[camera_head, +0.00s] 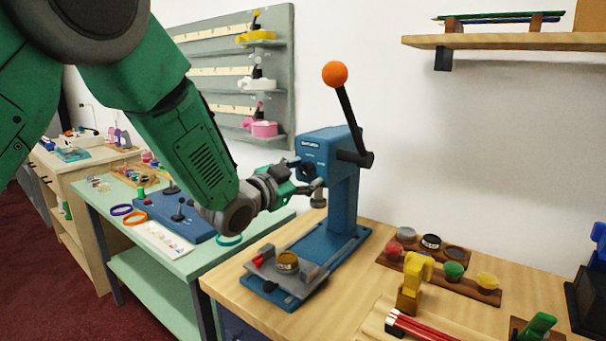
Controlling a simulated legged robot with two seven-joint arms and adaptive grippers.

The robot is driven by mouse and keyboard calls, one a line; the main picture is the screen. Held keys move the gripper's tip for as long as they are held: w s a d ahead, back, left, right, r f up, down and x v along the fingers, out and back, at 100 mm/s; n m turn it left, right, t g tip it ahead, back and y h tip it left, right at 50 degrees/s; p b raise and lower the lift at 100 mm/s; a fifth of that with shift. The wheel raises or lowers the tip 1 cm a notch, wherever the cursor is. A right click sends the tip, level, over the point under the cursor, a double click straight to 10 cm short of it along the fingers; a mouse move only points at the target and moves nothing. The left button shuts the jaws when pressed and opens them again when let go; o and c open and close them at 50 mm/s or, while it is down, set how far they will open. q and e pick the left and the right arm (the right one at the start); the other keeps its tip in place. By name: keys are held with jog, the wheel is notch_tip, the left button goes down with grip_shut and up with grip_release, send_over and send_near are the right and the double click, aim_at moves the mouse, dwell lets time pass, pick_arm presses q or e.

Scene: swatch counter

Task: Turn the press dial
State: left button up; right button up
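The blue press (343,200) stands on the wooden counter, with a black lever ending in an orange ball (335,74) raised at its upper right. My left arm comes in from the upper left. Its green and dark gripper (308,175) is at the left front face of the press head, just below the label. The press dial is not clearly seen; the gripper covers the part of the head where its fingers are. The fingers are too small and overlapped to tell whether they are open or shut, or touching the dial. My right gripper is not in view.
Wooden trays of colour pots (454,270), a yellow clamp (411,283) and red pencils (420,327) lie to the right. A green side table (190,262) stands left. A shelf (500,39) hangs above right.

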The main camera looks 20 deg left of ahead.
pick_arm(q)
jog(key=shift+r, duration=0.2)
jog(key=shift+s, duration=0.15)
jog(key=v, duration=1.1)
jog(key=shift+s+a+f, duration=0.2)
jog(key=shift+s, duration=0.05)
